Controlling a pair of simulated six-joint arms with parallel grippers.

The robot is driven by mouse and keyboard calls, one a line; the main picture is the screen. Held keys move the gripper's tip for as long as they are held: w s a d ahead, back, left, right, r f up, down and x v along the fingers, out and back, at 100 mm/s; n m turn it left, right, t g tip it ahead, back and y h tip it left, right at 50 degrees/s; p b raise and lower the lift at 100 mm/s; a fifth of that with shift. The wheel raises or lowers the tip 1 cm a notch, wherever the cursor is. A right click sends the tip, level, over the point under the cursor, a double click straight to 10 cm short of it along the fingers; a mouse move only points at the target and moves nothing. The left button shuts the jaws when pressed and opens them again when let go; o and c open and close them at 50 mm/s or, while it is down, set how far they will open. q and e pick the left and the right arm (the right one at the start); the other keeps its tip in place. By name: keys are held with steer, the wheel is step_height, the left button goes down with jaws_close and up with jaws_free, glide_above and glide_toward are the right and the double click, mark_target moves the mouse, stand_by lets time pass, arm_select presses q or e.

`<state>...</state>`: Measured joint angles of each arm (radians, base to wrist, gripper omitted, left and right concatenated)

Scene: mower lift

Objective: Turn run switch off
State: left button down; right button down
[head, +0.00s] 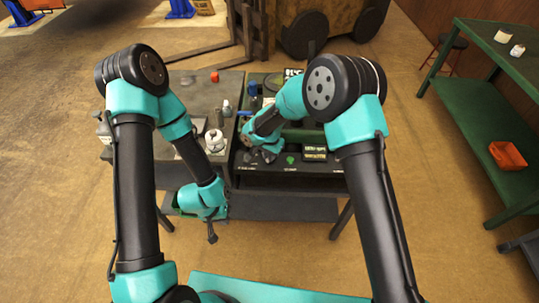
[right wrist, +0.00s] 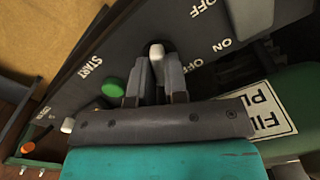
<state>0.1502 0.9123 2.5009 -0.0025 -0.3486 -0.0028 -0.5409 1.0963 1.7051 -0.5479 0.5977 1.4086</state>
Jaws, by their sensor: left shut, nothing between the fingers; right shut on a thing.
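The control panel (head: 275,182) is the dark front strip of the machine on the bench, and it also shows in the right wrist view (right wrist: 105,50) with START, ON and OFF lettering. My right gripper (right wrist: 156,75) is shut on a pale-tipped switch lever (right wrist: 156,50), whose tip shows between the fingers. ON and OFF labels lie to its right; its base is hidden, so I cannot tell its setting. In the head view my right gripper (head: 262,154) is at the panel's left part. My left gripper (head: 212,238) is shut and empty, in front of the bench.
A green button (right wrist: 113,87) sits close left of the right fingers, with a white knob (right wrist: 68,125) and an orange knob (right wrist: 28,147) farther left. A white roll (head: 214,140) and small bottles stand on the bench left of the panel. A green shelf (head: 480,110) stands at right.

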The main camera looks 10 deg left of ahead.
steer(key=n, duration=0.5)
steer(key=shift+n, duration=0.3)
steer(key=n, duration=0.5)
steer(key=shift+n, duration=0.4)
steer(key=c, duration=1.1)
jaws_free()
steer(key=shift+c, duration=0.2)
step_height(320, 180, up, 18)
steer(key=shift+f, duration=0.25)
